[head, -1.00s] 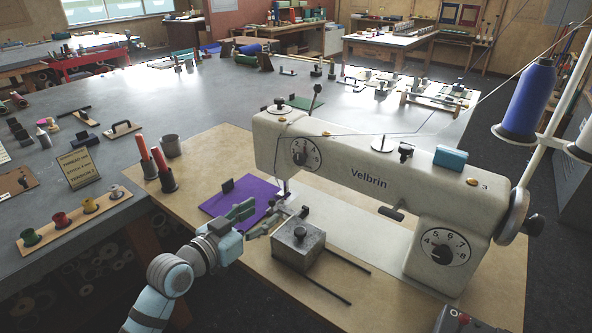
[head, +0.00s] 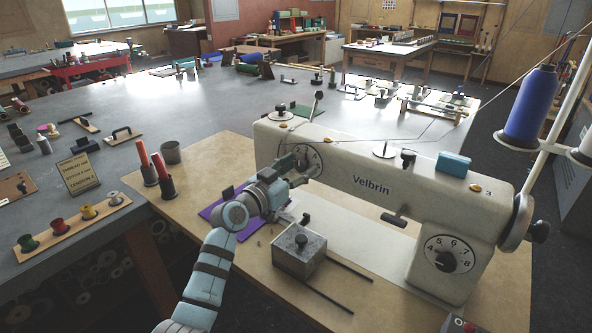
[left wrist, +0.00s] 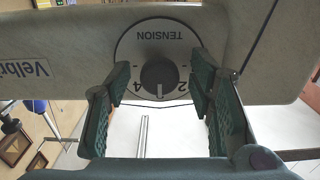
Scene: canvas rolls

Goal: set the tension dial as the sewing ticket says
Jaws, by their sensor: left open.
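The tension dial (head: 317,154) is on the head end of the cream sewing machine (head: 350,181), partly covered by my left gripper (head: 306,165) in the head view. In the left wrist view, upside down, the dial face (left wrist: 150,36) reads TENSION, with 2 and 4 visible. A pale mark on its black knob (left wrist: 159,72) points between them. My left gripper's open fingers (left wrist: 160,76) appear on either side of the knob; I cannot tell whether they touch it. The sewing ticket (head: 79,174) stands at left; TENSION is its last line, its number too small to read surely. My right gripper is not in view.
A second numbered dial (head: 447,254) is on the machine's pillar. A metal block (head: 299,255) with a black knob sits in front of the machine. Purple cloth (head: 217,210) lies under the arm.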

